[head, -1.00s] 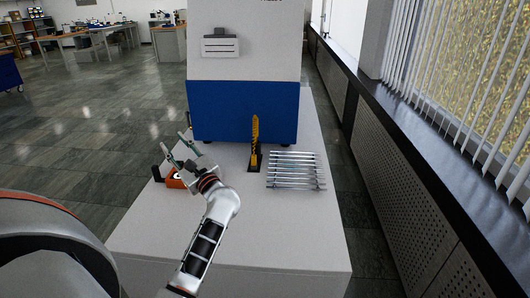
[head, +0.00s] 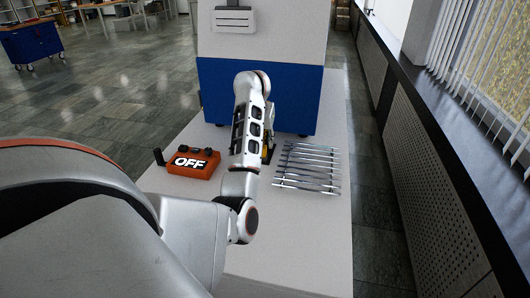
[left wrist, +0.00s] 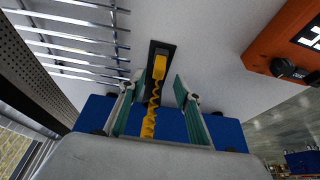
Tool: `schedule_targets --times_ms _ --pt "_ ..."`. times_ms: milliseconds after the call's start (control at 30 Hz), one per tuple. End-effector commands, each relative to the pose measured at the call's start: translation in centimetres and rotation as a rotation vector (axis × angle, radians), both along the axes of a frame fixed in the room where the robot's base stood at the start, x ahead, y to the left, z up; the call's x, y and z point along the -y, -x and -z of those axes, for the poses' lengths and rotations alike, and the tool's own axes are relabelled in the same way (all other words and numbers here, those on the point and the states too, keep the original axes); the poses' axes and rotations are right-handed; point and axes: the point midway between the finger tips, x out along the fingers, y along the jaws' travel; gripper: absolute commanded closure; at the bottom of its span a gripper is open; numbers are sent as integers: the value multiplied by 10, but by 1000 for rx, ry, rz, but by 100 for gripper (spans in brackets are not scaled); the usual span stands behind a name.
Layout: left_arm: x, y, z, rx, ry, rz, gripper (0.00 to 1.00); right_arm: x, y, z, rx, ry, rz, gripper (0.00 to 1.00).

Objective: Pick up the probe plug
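A yellow, twisted upright piece (left wrist: 152,108), which I take to be the probe plug, stands on a narrow black base (left wrist: 159,48) in the left wrist view. In the head view my arm hides most of it; only a bit of yellow (head: 265,153) shows. My left gripper (left wrist: 158,88) is open, with one green-padded finger on each side of the yellow piece. I see a gap on both sides and cannot tell the depth between them. In the head view my left gripper is hidden behind its own arm. My right gripper is not in view.
An orange box marked OFF (head: 193,163) with black knobs sits left of my arm. Several metal rods (head: 308,168) lie to the right. A white and blue machine (head: 295,95) stands behind. The front of the white table (head: 300,235) is clear.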

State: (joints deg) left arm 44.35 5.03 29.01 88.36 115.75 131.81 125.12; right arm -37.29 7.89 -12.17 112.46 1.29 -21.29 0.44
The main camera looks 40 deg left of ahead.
Motion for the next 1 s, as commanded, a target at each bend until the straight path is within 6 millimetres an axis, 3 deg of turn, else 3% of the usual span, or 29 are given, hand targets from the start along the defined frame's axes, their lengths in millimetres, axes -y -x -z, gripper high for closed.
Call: schedule_targets --times_ms 300,633,767,1000 --pt "-7 -15 40 -5 -4 2 67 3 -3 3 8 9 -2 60" --pt "-8 -18 44 0 -4 2 67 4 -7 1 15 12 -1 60" --pt "-8 -18 44 0 -4 2 100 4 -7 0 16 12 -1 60" --pt "-8 -18 44 0 -4 2 100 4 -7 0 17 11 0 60"
